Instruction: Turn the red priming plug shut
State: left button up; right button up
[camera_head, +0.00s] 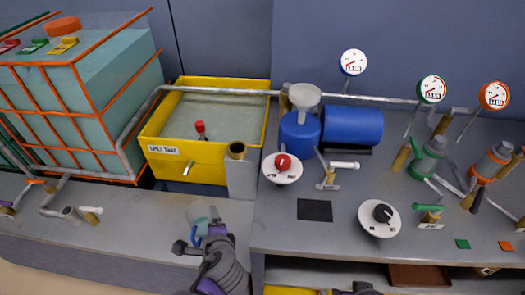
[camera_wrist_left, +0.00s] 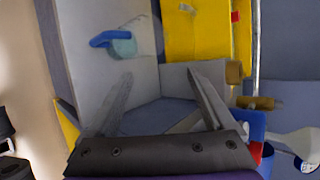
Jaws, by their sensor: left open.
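A red knob (camera_head: 283,162) on a round white plate stands in front of the blue pump (camera_head: 300,132); it looks like the priming plug. Small marks on the plate are too small to read. In the left wrist view, a bit of red (camera_wrist_left: 256,152) shows beside blue at the lower right, partly hidden by my gripper. My left gripper (camera_head: 198,238) is open, in front and left of the plug and apart from it. In the wrist view its fingers (camera_wrist_left: 158,92) are spread with nothing between them. Only a dark shape at the bottom edge may be my right gripper (camera_head: 360,288).
A clear jug (camera_head: 199,212) with a blue handle stands close to my left gripper. A lever valve (camera_head: 335,170) and black-knob dial (camera_head: 382,213) stand right of the plug.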

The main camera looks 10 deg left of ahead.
pick_arm(q)
jog(key=w+d+r+m+t, duration=0.45)
jog(key=d+m, duration=0.25)
jog(key=m, duration=0.2)
jog(key=m+t+h, duration=0.3)
jog(key=m+t, duration=0.1)
jog(key=m, duration=0.5)
send_near(283, 168)
jog(key=shift+w+a, duration=0.25)
jog(key=shift+w, duration=0.7)
jog(key=shift+w+d+m, duration=0.15)
jog(key=shift+m, duration=0.25)
jog(key=w, duration=0.7)
jog(key=w+a, duration=0.1)
jog(key=w, duration=0.2)
jog(key=shift+w, duration=0.2)
jog(key=shift+d, duration=0.1)
jog(key=c, duration=1.4)
